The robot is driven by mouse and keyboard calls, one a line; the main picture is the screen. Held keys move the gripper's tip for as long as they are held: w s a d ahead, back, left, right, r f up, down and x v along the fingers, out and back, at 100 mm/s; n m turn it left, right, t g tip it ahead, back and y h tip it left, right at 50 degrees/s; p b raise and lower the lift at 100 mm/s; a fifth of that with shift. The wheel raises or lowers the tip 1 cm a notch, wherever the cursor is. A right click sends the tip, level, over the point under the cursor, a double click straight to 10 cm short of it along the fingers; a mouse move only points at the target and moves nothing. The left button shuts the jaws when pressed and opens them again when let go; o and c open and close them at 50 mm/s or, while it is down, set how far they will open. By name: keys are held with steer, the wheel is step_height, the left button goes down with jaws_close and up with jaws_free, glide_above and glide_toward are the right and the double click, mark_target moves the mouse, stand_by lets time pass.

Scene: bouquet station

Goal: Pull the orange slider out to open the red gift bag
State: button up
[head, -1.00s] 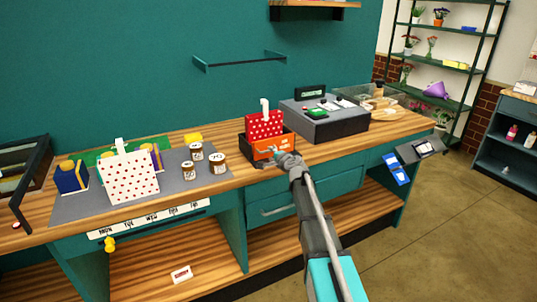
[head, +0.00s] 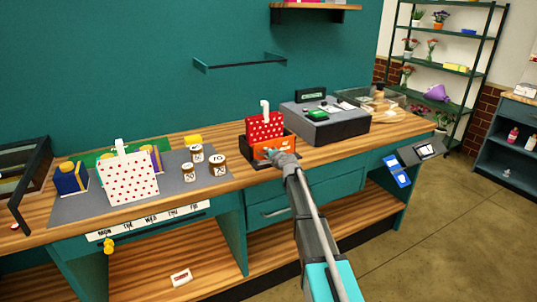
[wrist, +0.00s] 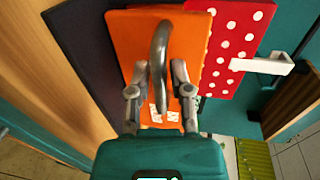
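The red gift bag with white dots (head: 265,127) stands upright on the counter, and its white handle sticks up. The orange slider (head: 287,143) is a flat panel across the bag's lower front. In the wrist view the slider (wrist: 130,40) carries a curved grey handle (wrist: 159,45), and the dotted red bag (wrist: 232,45) shows beside it. My gripper (wrist: 158,72) is open, with one finger on each side of the handle. Both fingers look apart from the handle; the exact depth is unclear. In the head view my gripper (head: 275,155) covers part of the slider.
A white dotted bag (head: 128,178), several jars (head: 218,165) and a blue box (head: 71,178) stand on a grey mat to the left. A grey register (head: 325,122) stands close on the right. A teal drawer (head: 285,206) lies below the counter edge.

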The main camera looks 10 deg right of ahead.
jaws_close()
steer(key=shift+s, duration=0.1)
steer(key=shift+f+v, duration=0.2)
steer(key=shift+v, duration=0.75)
steer(key=shift+f+v, duration=0.2)
steer(key=shift+v, duration=0.7)
steer(key=o, duration=0.5)
jaws_free()
steer(key=shift+s, duration=0.1)
